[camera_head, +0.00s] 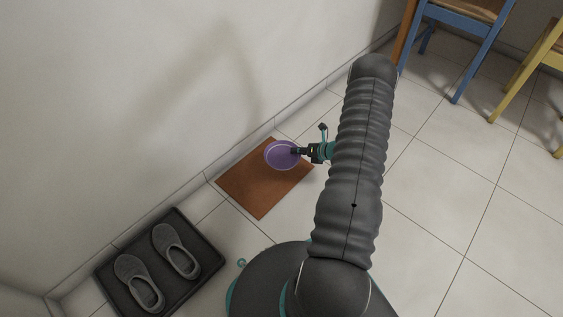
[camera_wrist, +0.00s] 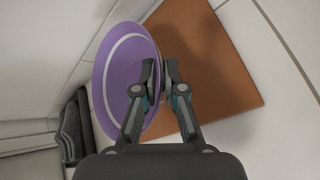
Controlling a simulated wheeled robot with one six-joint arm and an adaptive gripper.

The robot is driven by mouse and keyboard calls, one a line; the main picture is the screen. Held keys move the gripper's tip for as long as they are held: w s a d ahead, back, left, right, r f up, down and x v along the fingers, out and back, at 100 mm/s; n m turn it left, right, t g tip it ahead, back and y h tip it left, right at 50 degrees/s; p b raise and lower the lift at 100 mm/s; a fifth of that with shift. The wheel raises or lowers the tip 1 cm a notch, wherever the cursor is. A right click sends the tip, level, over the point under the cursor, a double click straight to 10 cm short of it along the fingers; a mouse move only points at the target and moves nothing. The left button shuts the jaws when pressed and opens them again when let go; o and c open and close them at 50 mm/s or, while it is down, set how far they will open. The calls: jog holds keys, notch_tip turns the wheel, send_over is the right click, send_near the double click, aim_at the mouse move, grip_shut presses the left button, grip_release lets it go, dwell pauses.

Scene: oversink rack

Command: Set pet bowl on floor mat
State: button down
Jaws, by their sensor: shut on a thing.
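The purple pet bowl (camera_head: 280,156) has a pale ring and is over the orange-brown floor mat (camera_head: 262,196) in the head view. My gripper (camera_head: 298,151) is shut on the bowl's right edge. In the wrist view the bowl (camera_wrist: 118,72) is at the left of the fingers, and the fingertips (camera_wrist: 160,80) pinch its near rim. The mat (camera_wrist: 222,75) shows behind and to the right. I cannot tell whether the bowl touches the mat or is held a little above it.
A dark tray (camera_head: 205,262) with a pair of grey slippers (camera_head: 140,283) is on the floor at the lower left. The wall runs along the mat's far side. A blue chair (camera_head: 463,55) and a yellow chair (camera_head: 530,75) stand at the upper right.

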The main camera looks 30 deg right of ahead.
aim_at(288, 153)
jog(key=x, duration=0.4)
jog(key=a+x, duration=0.1)
jog(key=x, duration=0.1)
jog(key=shift+s+b, duration=0.2)
jog(key=shift+b, duration=0.1)
jog(key=shift+a+f+b, duration=0.1)
jog(key=shift+f+b, duration=0.3)
jog(key=shift+f, duration=1.65)
jog(key=shift+f, duration=0.15)
jog(key=c, duration=1.3)
grip_release()
jog(key=shift+o, duration=0.2)
